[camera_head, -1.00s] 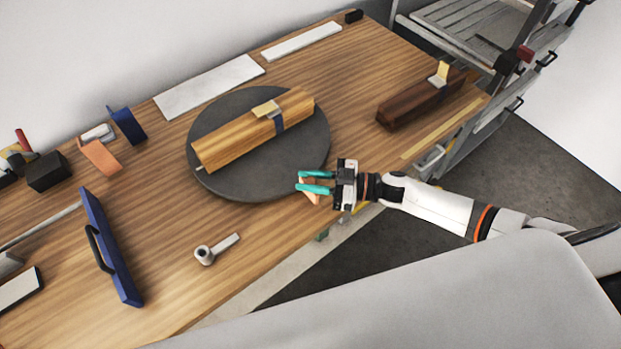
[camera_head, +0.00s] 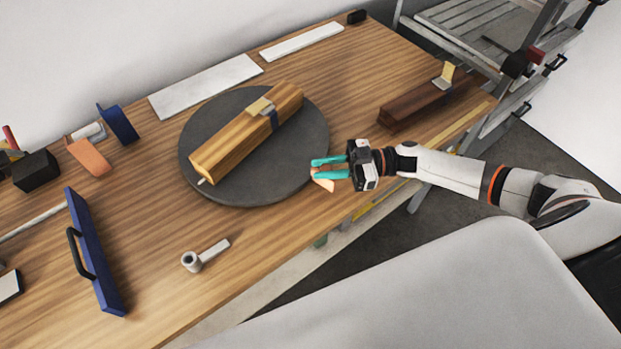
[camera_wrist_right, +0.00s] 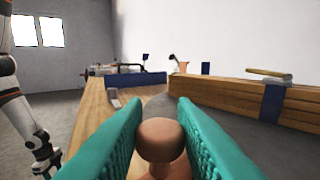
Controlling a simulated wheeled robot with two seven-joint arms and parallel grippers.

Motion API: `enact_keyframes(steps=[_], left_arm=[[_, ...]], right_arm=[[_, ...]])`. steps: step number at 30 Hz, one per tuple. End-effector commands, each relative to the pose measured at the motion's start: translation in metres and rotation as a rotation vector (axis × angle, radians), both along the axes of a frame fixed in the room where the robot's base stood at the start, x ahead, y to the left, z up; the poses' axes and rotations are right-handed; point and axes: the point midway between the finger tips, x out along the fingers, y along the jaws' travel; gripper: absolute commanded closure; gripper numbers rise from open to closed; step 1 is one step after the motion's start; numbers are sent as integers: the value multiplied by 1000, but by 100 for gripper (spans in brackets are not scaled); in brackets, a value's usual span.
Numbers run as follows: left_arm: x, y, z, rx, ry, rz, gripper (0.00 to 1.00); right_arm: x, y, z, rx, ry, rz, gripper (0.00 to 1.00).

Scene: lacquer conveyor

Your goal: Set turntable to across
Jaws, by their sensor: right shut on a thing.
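The turntable (camera_head: 300,150) is a dark grey round disc on the wooden bench. A long light-wood block (camera_head: 235,140) with a dark blue band lies on it, slanting from lower left to upper right. My right gripper (camera_head: 328,170), with teal fingers, is at the disc's right edge, shut on a brown rounded knob. The knob (camera_wrist_right: 165,140) shows between the fingers in the right wrist view. The fingers hide part of it. In that view the block (camera_wrist_right: 230,97) is at the right. My left arm appears at its left edge, its gripper (camera_wrist_right: 45,158) small and unclear.
A dark wood block (camera_head: 415,105) lies right of the disc. White slabs (camera_head: 205,87) lie behind it. A blue panel with a handle (camera_head: 95,255) and a grey pipe-like piece (camera_head: 205,256) are at the front left. A slatted rack (camera_head: 480,35) stands beyond the bench's right end.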

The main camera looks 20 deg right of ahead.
Motion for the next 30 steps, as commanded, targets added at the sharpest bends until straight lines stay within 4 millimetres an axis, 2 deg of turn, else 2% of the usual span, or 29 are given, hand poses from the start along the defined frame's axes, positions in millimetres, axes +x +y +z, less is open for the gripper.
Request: enact_keyframes(steps=[1,3,15,22,30], left_arm=[[0,0,-16,0,0,0,51],[0,0,-26,0,0,0,51],[0,0,-75,-1,0,-1,51],[0,0,-87,-1,0,-1,51],[0,0,-90,-1,0,-1,51]], right_arm=[[5,-7,-7,-2,-4,21,100],[8,-14,-7,-2,-4,54,100],[28,-42,-5,-2,-4,205,100],[34,-49,-2,0,-1,248,100],[36,-51,-1,-1,0,263,100]])
